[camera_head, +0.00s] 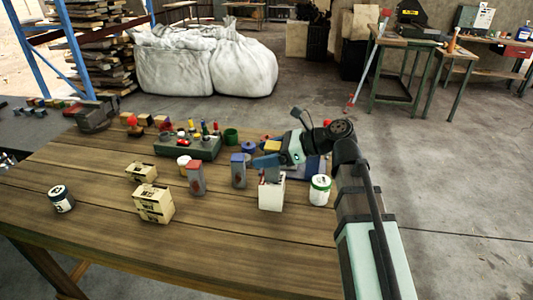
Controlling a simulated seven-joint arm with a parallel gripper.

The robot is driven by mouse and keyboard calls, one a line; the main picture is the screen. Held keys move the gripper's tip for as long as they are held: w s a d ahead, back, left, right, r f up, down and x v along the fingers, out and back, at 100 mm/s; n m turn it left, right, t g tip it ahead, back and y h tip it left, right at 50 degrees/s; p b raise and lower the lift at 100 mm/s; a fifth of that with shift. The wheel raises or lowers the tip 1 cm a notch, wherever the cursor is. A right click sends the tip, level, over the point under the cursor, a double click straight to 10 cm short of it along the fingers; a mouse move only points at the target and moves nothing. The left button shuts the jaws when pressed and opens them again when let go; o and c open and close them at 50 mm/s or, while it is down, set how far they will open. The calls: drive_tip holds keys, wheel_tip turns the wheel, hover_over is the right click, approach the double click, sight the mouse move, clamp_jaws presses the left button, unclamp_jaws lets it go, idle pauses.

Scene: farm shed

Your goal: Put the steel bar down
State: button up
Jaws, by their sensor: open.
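My arm reaches in from the lower right, and my gripper (268,160) hangs low over the right part of the wooden table (95,215). My gripper is open, among small objects. A white carton (271,195) stands just in front of it in the picture. I cannot make out a steel bar; it may be hidden behind my gripper and wrist or be too small to tell.
A blue-topped box (238,170), a red-topped box (196,178) and a white can (320,190) stand close by. The table's front is clear.

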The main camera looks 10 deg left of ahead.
drive_tip(key=v, duration=1.2)
idle(0.4)
